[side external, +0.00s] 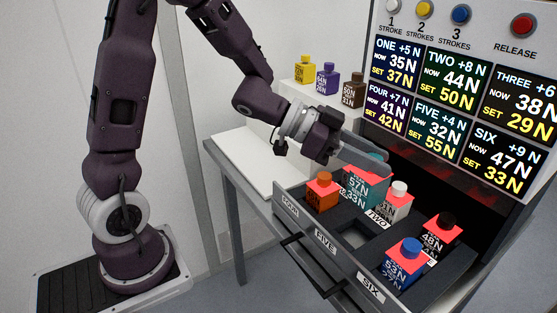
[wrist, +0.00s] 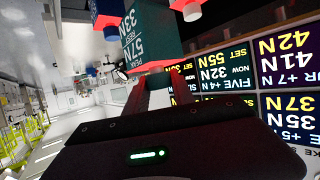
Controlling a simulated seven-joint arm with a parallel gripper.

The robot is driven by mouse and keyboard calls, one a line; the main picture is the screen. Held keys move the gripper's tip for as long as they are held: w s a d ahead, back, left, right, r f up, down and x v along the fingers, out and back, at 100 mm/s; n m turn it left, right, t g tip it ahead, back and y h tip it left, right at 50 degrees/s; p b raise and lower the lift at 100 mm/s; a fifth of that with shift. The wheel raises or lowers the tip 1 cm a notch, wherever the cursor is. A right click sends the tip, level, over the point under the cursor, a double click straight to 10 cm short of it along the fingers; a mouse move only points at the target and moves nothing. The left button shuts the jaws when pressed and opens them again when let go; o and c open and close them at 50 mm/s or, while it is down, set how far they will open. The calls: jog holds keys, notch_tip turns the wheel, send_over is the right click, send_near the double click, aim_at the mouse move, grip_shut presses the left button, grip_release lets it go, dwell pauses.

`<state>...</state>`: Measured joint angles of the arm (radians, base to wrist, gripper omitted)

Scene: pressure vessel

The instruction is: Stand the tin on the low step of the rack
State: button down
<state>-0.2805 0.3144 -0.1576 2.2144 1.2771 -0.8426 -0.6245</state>
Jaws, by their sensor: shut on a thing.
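Nothing in view is plainly a tin or a stepped rack. My gripper (side external: 372,163) is shut on a teal block-shaped vessel (side external: 357,188) marked 57N and 33N. The teal vessel is upright over the open dark drawer (side external: 326,243), between an orange-capped vessel (side external: 322,192) and a white-capped one (side external: 397,203). Whether its base touches the drawer is hidden. In the wrist view the teal vessel (wrist: 150,35) is between the fingers of my gripper (wrist: 160,88), and its writing appears upside down.
A black-capped vessel (side external: 440,235) and a blue-capped one (side external: 404,263) sit in the drawer's right part. An empty opening shows near label FIVE. Yellow (side external: 305,72), purple (side external: 327,82) and brown (side external: 352,92) vessels stand on a white ledge behind. A panel of readouts (side external: 460,95) rises behind the drawer.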

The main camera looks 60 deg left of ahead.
jog(key=r, duration=0.4)
jog(key=shift+w+a, duration=0.2)
jog(key=shift+a, duration=0.2)
jog(key=w+a+n+t+y, duration=0.2)
jog(key=w+a+n+y, duration=0.1)
jog(key=a, duration=0.8)
jog(key=w+a+n+t+y, duration=0.2)
jog(key=w+a+n+y, duration=0.1)
jog(key=a, duration=0.7)
jog(key=s+a+n+g+y, duration=0.1)
jog(key=s+a+n+y, duration=0.3)
jog(key=a, duration=1)
jog(key=s+a+n+y, duration=0.4)
jog(key=s+a+y, duration=0.1)
jog(key=a, duration=0.9)
notch_tip(320, 180, down, 16)
jog(key=shift+w+d+m, duration=0.3)
jog(key=shift+w+d, duration=0.1)
